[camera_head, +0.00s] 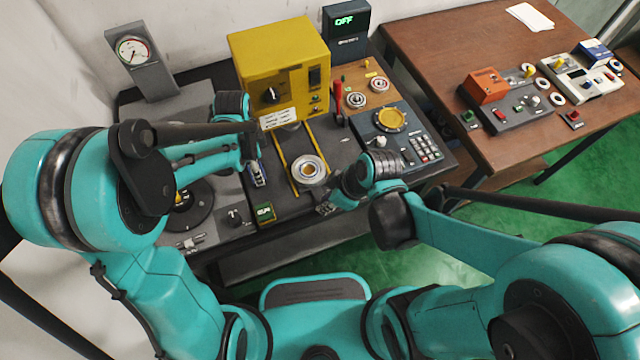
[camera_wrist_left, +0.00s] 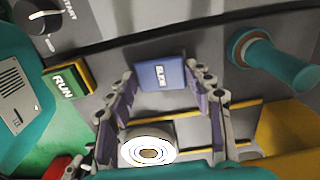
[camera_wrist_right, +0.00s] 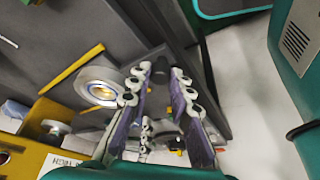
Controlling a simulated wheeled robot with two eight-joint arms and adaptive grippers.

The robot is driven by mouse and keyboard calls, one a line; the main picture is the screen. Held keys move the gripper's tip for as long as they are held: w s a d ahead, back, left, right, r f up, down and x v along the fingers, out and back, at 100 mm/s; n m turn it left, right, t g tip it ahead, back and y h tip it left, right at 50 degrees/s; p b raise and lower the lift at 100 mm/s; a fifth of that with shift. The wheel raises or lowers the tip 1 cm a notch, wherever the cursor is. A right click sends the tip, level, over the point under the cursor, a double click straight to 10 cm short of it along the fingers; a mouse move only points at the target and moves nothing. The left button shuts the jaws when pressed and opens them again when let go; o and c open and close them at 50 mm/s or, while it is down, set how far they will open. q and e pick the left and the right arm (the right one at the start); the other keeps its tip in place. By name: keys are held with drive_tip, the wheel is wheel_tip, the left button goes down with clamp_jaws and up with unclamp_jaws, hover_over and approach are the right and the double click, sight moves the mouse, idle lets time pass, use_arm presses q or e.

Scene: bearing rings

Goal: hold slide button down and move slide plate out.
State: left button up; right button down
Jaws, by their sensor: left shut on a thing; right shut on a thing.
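The blue slide button (camera_wrist_left: 158,74) is between the fingertips of my left gripper (camera_wrist_left: 161,86), which is shut on it. In the head view, my left gripper (camera_head: 257,174) reaches down beside the yellow rails and hides most of the button. The slide plate's ring (camera_head: 310,168), pale with a brassy centre, sits between the rails. It also shows in the right wrist view (camera_wrist_right: 102,88). My right gripper (camera_wrist_right: 160,84) is shut on the small dark handle (camera_wrist_right: 160,73) at the plate's front end. In the head view, that gripper (camera_head: 328,206) is at the panel's front edge, and its fingers partly hide the handle.
A yellow box (camera_head: 280,65) stands behind the rails. The green RUN button (camera_head: 265,213) is near my left gripper. A grey-blue unit with a keypad (camera_head: 426,148) is to the right. Green floor (camera_head: 440,250) lies open in front.

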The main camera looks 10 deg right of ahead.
drive_tip(key=shift+s+d, duration=0.15)
drive_tip(key=shift+s, duration=0.4)
drive_tip(key=c, duration=1.4)
unclamp_jaws()
drive_tip(key=shift+r, duration=0.1)
drive_tip(key=v, duration=1.2)
drive_tip(key=shift+d, duration=0.1)
